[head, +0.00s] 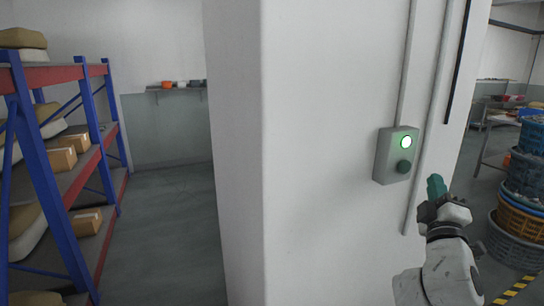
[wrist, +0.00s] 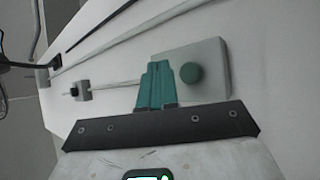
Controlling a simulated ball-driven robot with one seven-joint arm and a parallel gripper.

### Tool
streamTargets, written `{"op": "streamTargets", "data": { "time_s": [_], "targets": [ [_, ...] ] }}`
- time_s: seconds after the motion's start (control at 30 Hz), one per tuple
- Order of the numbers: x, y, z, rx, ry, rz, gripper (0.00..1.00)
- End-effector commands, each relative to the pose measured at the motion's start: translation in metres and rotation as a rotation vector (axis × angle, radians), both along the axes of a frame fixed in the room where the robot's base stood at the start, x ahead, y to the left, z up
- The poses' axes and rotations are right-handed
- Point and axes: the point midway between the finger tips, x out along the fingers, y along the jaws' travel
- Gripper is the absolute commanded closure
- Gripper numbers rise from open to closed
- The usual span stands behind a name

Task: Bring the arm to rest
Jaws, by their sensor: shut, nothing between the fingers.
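My gripper (head: 436,187) is raised at the right of the head view, with its green fingers together and nothing between them. It is in front of the white pillar, just right of and a little below a grey control box (head: 386,168). The box has a lit green-white lamp (head: 406,142) above a dark green round button (head: 404,167). In the wrist view my shut fingers (wrist: 157,70) point toward the box (wrist: 215,75), and the button (wrist: 191,72) shows just right of the fingertips. A gap between fingers and button cannot be judged there.
The white pillar (head: 315,150) fills the middle, with conduits (head: 432,110) running down it. A blue shelf rack (head: 45,150) with boxes stands at left. Stacked baskets (head: 520,220) stand at far right beside yellow-black floor tape (head: 512,291). Floor (head: 170,230) between rack and pillar is clear.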

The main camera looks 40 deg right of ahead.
Motion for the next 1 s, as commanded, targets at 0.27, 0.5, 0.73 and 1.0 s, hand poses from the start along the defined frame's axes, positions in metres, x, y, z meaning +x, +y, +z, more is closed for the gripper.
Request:
{"op": "streamTargets", "data": {
  "time_s": [0.27,0.5,0.73,1.0],
  "targets": [
    [0.006,0.008,-0.029,0.124,-0.007,0.028,1.0],
    [0.019,0.067,-0.163,0.69,0.031,0.108,1.0],
    [-0.002,0.163,-0.287,1.199,0.212,0.099,1.0],
    [-0.083,0.285,-0.381,1.638,0.567,-0.036,1.0]
  ]
}}
